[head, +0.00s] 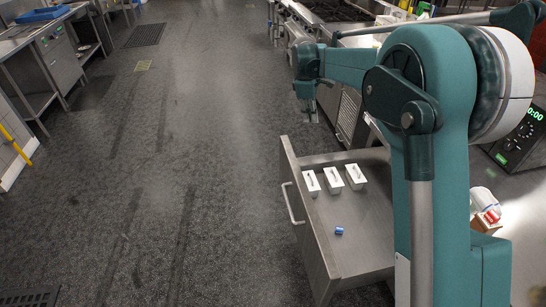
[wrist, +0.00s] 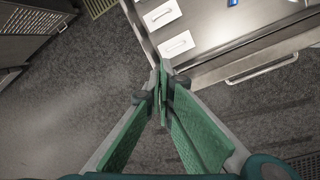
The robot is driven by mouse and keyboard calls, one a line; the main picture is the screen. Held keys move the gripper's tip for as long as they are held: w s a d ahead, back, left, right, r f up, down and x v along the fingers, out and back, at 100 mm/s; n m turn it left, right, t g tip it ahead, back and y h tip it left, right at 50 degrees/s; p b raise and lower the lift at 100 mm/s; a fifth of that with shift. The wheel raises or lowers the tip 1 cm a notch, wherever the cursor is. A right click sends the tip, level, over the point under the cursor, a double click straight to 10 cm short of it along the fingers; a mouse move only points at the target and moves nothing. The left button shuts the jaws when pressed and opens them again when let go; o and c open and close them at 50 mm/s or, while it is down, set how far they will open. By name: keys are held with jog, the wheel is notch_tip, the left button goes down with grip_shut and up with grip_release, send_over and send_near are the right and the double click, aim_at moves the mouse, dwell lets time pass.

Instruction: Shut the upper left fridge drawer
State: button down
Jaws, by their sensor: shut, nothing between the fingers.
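The fridge drawer (head: 338,250) is pulled well out, with its metal front and bar handle (head: 292,204) facing left over the floor. Inside lie three white box-shaped items (head: 333,178) and a small blue cylinder (head: 339,230). In the wrist view the drawer front (wrist: 210,72) and its handle (wrist: 262,68) run across the upper right. My gripper (wrist: 162,75) is shut and empty, its green fingertips together by the drawer's near corner in that view. In the head view my gripper (head: 308,112) hangs above and beyond the drawer's far end. Whether it touches the drawer cannot be told.
A stove (head: 335,12) and counter line the back right. Steel tables (head: 62,62) stand along the left. A microwave-like appliance (head: 518,140) and small packages (head: 486,207) are at right, beside my arm. The dark floor (head: 180,180) left of the drawer is clear.

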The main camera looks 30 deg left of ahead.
jog(key=s+a+f+n, duration=0.3)
jog(key=a+f, duration=0.6)
jog(key=a, duration=0.1)
jog(key=s+a+f+n+h, duration=0.1)
jog(key=s+a+f+n, duration=0.1)
jog(key=a+f, duration=0.8)
jog(key=shift+s+a+f+n, duration=0.25)
jog(key=shift+s+a+n, duration=0.15)
jog(key=shift+s+a, duration=0.4)
jog(key=shift+w+f, duration=0.1)
jog(key=w+d+f+b, duration=0.1)
jog(key=w+d+f, duration=0.1)
jog(key=f, duration=0.2)
jog(key=w+d+f+b, duration=0.1)
jog(key=w+d+f, duration=0.1)
jog(key=f, duration=0.3)
jog(key=shift+w+d+f+b, duration=0.25)
jog(key=shift+b, duration=0.15)
jog(key=shift+d, duration=0.1)
